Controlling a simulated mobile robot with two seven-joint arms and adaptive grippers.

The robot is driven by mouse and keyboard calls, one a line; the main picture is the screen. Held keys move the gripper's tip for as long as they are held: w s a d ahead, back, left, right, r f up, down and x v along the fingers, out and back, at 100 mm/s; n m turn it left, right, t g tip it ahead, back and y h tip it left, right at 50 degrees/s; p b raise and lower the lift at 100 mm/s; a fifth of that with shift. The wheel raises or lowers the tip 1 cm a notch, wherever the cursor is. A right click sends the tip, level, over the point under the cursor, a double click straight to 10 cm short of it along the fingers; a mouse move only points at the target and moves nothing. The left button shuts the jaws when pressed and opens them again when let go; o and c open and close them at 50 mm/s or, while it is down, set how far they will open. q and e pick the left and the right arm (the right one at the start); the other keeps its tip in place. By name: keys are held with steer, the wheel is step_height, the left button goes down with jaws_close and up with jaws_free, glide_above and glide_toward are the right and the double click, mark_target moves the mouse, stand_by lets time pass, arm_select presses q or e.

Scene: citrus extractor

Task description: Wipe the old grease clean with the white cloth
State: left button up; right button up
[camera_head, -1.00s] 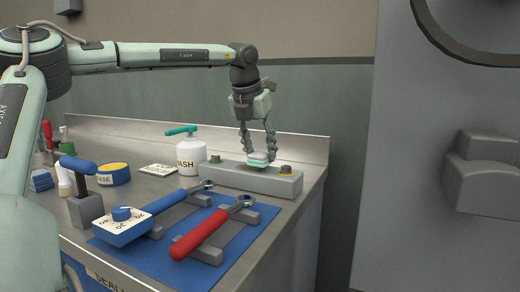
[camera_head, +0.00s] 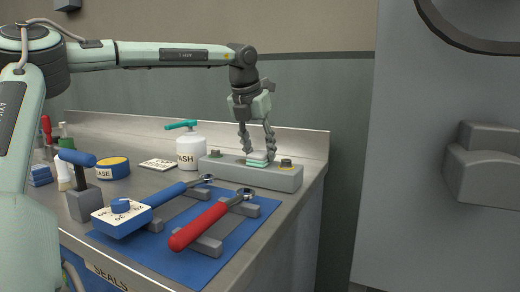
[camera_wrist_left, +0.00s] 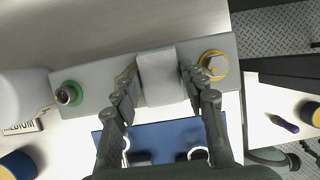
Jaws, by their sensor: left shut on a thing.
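The white cloth (camera_head: 258,156) is a folded pad with a pale green layer. My left gripper (camera_head: 257,152) is shut on it from above, with the fingers pointing down. The cloth is at the top of a long grey block (camera_head: 240,176), between its two bolts, and seems to touch it. In the left wrist view the cloth (camera_wrist_left: 160,78) sits between the fingers (camera_wrist_left: 160,82). The right bolt (camera_wrist_left: 215,66) has a yellow ring and the left bolt (camera_wrist_left: 68,94) a green one. I cannot make out the old grease; the cloth may cover it. My right gripper is out of view.
A white wash bottle (camera_head: 191,150) with a teal top stands left of the block. A blue-and-yellow tin (camera_head: 113,168) stands farther left.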

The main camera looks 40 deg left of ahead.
arm_select(q)
steer(key=shift+s+a+r+p, duration=0.1)
steer(key=shift+s+a+p, duration=0.15)
steer(key=shift+a, duration=0.45)
steer(key=shift+s+a+r+p, duration=0.1)
steer(key=shift+s+a+p, duration=0.1)
steer(key=shift+a, duration=0.5)
steer(key=shift+s+a+f+p, duration=0.15)
steer(key=shift+s+a+p, duration=0.15)
steer(key=shift+a, duration=0.7)
steer(key=shift+s+a+f+p, duration=0.15)
steer(key=shift+s+a, duration=0.2)
steer(key=shift+a, duration=0.65)
steer(key=shift+a+r, duration=0.1)
steer(key=shift+w+d, duration=0.1)
steer(key=shift+d, duration=0.4)
steer(key=shift+w+d+b, duration=0.2)
steer(key=shift+w+d, duration=0.15)
steer(key=shift+d, duration=0.7)
steer(key=shift+w+d+b, duration=0.15)
steer(key=shift+w+d, duration=0.15)
steer(key=shift+d, duration=0.75)
steer(key=shift+w+d+b, duration=0.2)
steer(key=shift+w+d, duration=0.15)
steer(key=shift+d, duration=0.7)
steer(key=shift+r+p, duration=2.2)
steer(key=shift+r, duration=0.8)
